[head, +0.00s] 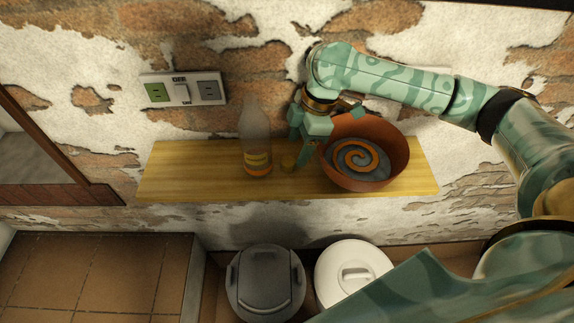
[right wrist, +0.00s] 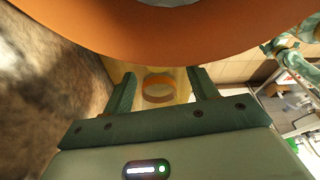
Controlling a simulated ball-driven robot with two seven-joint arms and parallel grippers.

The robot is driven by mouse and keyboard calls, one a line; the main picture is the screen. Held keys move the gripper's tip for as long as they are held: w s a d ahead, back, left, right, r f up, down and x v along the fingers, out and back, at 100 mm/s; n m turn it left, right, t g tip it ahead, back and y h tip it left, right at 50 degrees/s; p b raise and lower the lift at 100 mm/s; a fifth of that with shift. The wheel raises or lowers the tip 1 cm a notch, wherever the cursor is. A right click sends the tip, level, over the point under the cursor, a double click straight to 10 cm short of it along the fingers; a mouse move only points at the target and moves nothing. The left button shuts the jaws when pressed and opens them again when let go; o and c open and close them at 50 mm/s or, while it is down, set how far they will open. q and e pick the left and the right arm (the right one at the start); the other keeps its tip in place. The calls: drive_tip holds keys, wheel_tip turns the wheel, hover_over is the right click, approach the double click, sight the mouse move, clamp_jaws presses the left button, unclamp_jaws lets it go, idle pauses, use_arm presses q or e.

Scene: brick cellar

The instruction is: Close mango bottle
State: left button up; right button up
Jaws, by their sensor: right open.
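The mango bottle (head: 256,140), clear with a yellow label and a little orange at its base, stands upright on the wooden shelf. A small yellow-orange cap (head: 288,163) lies on the shelf just right of the bottle, apart from it. The bottle's top looks uncapped. My right gripper (head: 304,157) is open and points down beside the cap. In the right wrist view, the cap (right wrist: 158,90) shows as an orange ring between the open fingers of the right gripper (right wrist: 163,80), with gaps on both sides. My left gripper is not in view.
A terracotta bowl (head: 399,152) with an orange spiral inside stands right of the gripper, very close to it. The wooden shelf (head: 190,170) is free left of the bottle. A switch panel (head: 182,92) is on the wall. A grey bin (head: 265,282) and a white-lidded bin (head: 354,268) stand below.

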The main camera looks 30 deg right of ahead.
sight(290, 160)
idle(0.3)
drive_tip(key=b+x, duration=0.2)
drive_tip(key=x, duration=0.1)
drive_tip(key=b+x, duration=0.1)
drive_tip(key=x, duration=0.1)
drive_tip(key=shift+w+a+f, duration=0.2)
drive_tip(key=shift+w, duration=0.15)
drive_tip(key=shift+r, duration=0.1)
drive_tip(key=shift+s, duration=0.1)
drive_tip(key=c, duration=1.1)
